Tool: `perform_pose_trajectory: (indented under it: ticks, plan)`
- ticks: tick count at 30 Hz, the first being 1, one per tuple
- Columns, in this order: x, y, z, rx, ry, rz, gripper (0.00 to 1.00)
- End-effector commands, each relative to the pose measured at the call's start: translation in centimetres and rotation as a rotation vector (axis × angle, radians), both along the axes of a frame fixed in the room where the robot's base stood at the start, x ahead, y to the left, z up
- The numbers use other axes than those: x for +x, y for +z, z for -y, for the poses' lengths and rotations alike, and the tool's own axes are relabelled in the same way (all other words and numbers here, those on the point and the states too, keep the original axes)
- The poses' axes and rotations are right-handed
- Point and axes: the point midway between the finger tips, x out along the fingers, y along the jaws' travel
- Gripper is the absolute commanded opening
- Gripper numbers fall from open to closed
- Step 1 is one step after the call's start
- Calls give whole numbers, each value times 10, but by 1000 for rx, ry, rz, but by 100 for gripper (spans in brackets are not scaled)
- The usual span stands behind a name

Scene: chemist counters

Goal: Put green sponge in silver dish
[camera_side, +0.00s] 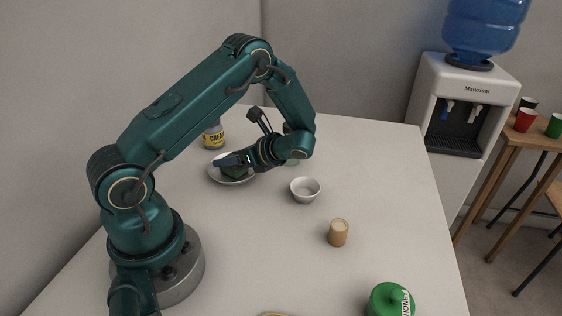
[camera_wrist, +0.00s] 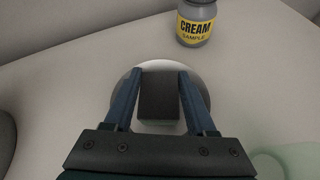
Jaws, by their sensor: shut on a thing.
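The sponge is within the dish's outline in both views. I cannot tell whether its underside touches the dish. My fingers hide part of the sponge and dish.
A cream jar (camera_side: 214,137) stands just behind the dish. A small grey-white bowl (camera_side: 305,190) is to the right, with a cork-coloured cylinder (camera_side: 338,233) and a green honey jar (camera_side: 390,301) nearer the front. A pale green thing (camera_wrist: 287,162) is beside my gripper.

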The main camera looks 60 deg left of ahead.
Motion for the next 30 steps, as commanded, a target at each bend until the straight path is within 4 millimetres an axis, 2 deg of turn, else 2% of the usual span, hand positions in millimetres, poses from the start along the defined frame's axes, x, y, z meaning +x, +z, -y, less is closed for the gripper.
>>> perform_pose_trajectory:
  ticks: [14, 17, 24, 30]
  plan:
    - [2, 4, 3, 1, -1, 2, 70]
    - [8, 10, 13, 2, -3, 4, 70]
    - [28, 35, 53, 0, -5, 5, 70]
    - [41, 52, 80, 1, -2, 4, 70]
